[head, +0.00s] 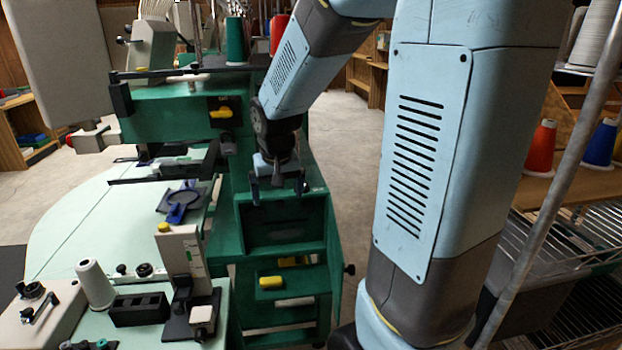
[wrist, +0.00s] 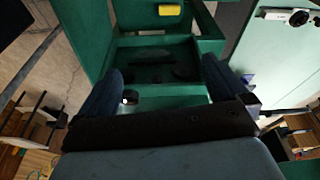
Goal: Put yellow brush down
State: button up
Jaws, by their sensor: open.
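My gripper (head: 278,187) hangs fingers down over the top of the green cabinet (head: 322,265). In the wrist view its two fingers (wrist: 163,90) are spread wide with nothing between them. Below them is a shallow green recess (wrist: 118,47) with dark, indistinct shapes inside. I cannot make out a yellow brush for certain. A yellow piece (head: 293,261) lies partly hidden in a lower opening of the cabinet; I cannot tell whether it is the brush. A yellow block also shows at the top of the wrist view (wrist: 170,10).
A pale green table (head: 75,215) stands to the left, with a white cone (head: 95,284) and black block (head: 140,309). Bare floor (head: 352,165) lies behind the cabinet.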

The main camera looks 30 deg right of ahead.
jog(key=s+r+n+t, duration=0.1)
jog(key=s+r, duration=0.5)
jog(key=s, duration=0.3)
jog(key=s+r+t, duration=0.1)
jog(key=s+r, duration=0.5)
jog(key=s, duration=0.3)
jog(key=shift+s+a+n+t+y, duration=0.15)
jog(key=shift+a+n+t+y, duration=0.15)
jog(key=shift+n+y, duration=0.1)
dwell(0.5)
